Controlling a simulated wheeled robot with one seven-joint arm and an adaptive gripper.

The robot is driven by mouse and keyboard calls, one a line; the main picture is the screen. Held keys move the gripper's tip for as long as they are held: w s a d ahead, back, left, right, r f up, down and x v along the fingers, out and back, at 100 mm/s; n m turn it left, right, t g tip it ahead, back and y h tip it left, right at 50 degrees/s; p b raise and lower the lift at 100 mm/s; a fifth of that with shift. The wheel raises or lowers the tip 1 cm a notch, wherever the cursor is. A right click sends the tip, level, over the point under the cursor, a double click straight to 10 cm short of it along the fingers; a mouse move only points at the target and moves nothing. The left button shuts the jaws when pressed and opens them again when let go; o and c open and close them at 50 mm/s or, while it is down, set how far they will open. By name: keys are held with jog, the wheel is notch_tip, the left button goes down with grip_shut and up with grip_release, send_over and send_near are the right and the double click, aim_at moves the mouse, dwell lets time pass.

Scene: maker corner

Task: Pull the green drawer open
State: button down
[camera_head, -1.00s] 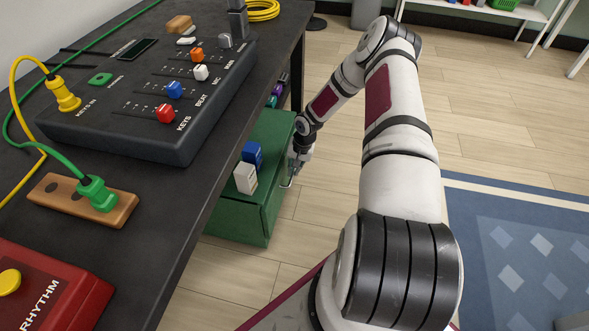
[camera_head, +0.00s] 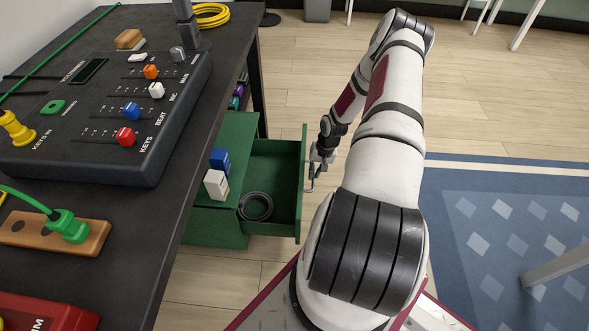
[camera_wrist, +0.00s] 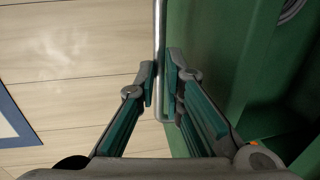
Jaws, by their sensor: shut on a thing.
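The green drawer (camera_head: 303,190) stands pulled out to the right from its green cabinet (camera_head: 212,228) below the dark table. A coiled dark cable lies in it. My gripper (camera_head: 316,172) is at the drawer's front, at its metal handle. In the wrist view, the two fingers of my gripper (camera_wrist: 160,88) are on either side of the upright metal handle (camera_wrist: 159,40), shut on it. The drawer's green front (camera_wrist: 190,35) is beside the handle. The fingertips are small and partly hidden by my wrist in the head view.
A blue block (camera_head: 219,160) and a white block (camera_head: 216,184) stand on the cabinet top. The table (camera_head: 150,205) carries a mixer (camera_head: 105,160) and a wooden strip.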

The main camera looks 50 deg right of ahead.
jog(key=s+d, duration=0.4)
jog(key=s, duration=0.2)
jog(key=shift+d, duration=0.2)
jog(key=c, duration=1.7)
grip_release()
jog(key=r, duration=0.4)
jog(key=s+d+r, duration=0.1)
jog(key=r, duration=0.6)
jog(key=shift+s+d+r, duration=0.2)
jog(key=shift+s+r, duration=0.15)
